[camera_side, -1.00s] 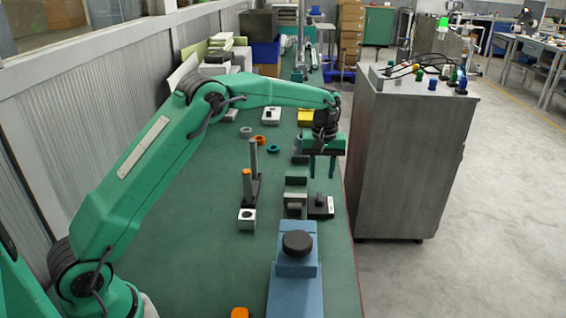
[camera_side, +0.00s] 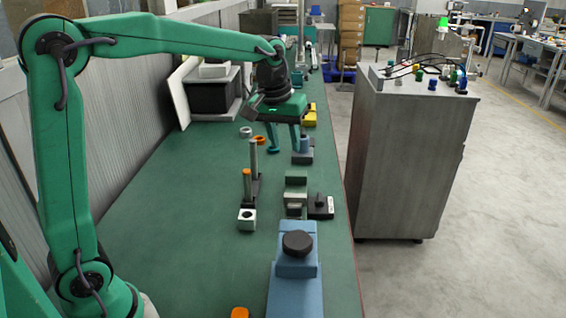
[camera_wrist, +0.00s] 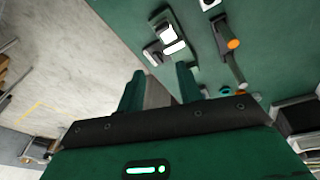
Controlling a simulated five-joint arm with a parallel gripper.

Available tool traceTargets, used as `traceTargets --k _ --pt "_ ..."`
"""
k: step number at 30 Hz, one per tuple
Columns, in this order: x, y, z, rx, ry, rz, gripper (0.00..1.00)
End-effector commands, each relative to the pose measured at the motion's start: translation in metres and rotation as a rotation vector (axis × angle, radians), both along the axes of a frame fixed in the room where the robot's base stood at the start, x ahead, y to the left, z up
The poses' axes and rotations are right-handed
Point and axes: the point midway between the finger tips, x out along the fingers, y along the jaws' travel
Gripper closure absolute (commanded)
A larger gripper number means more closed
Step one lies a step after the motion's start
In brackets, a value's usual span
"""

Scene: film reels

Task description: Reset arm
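My gripper (camera_side: 284,138) hangs over the far part of the green table (camera_side: 180,240), above and behind the peg stand (camera_side: 254,190), slightly tilted. Its two fingers are apart with nothing held between them. In the wrist view my gripper (camera_wrist: 160,85) also shows two separate green fingers.
A grey clamp block (camera_side: 296,190), a blue fixture with a black knob (camera_side: 297,245) and a white-and-grey block (camera_side: 247,220) stand on the table. Orange and grey rings (camera_side: 246,132) lie behind the stand. A tall metal cabinet (camera_side: 410,165) stands at the right. The table's left front is clear.

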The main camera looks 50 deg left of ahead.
Motion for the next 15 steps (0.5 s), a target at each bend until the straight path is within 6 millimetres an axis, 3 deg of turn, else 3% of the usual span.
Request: traceTargets --k 7,15 --pt "-0.053 -0.002 0.018 0.023 -0.061 -0.092 0.65" --pt "-0.109 -0.004 0.023 0.055 -0.124 -0.191 0.65"
